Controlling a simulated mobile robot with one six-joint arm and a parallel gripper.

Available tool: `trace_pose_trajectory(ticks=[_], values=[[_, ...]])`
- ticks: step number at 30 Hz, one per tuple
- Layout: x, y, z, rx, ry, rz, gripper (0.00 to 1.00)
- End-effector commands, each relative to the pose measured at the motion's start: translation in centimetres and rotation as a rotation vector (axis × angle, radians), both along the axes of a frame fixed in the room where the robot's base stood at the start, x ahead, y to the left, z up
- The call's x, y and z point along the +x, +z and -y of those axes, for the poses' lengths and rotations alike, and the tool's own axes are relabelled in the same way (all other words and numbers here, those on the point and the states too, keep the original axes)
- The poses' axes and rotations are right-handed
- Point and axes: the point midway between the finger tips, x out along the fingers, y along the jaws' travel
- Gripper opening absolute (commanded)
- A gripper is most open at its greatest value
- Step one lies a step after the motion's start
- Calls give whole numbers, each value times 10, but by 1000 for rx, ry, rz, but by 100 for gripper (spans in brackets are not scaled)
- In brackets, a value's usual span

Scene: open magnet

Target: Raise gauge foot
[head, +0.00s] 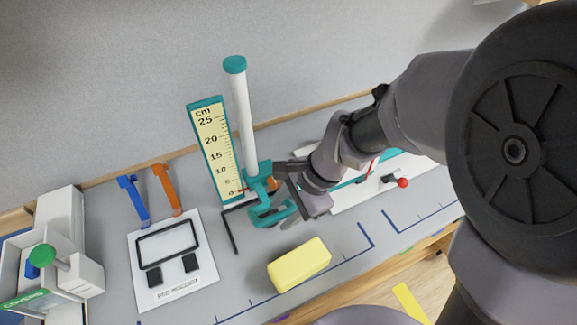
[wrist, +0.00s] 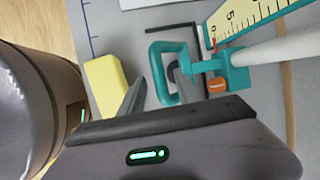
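The height gauge has a white post (head: 241,110) with a teal cap and a yellow cm scale (head: 215,150). Its teal sliding foot (head: 265,182) sits low on the post, with the red pointer (wrist: 214,43) near the 0 mark. A teal loop handle (wrist: 153,65) sticks out from the foot. My gripper (head: 292,208) is at the loop. In the wrist view its fingers (wrist: 158,92) are apart, one outside the loop and one appearing over its opening. The loop's near end is partly hidden by the fingers.
A yellow block (head: 299,264) lies in front of the gauge. An orange knob (wrist: 217,85) is beside the post. A printed card (head: 172,285), blue clip (head: 134,200) and orange clip (head: 168,190) lie left. A red-knobbed device (head: 402,183) is right, behind my arm.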

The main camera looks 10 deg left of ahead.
Motion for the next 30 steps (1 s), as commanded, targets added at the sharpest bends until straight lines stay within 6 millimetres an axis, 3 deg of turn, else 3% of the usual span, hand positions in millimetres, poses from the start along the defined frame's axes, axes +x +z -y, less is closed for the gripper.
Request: trace_pose_trajectory(ticks=[3,9,30], values=[[0,0,0,0,0,0,36],[0,1,0,0,0,0,0],[0,1,0,1,0,1,0]])
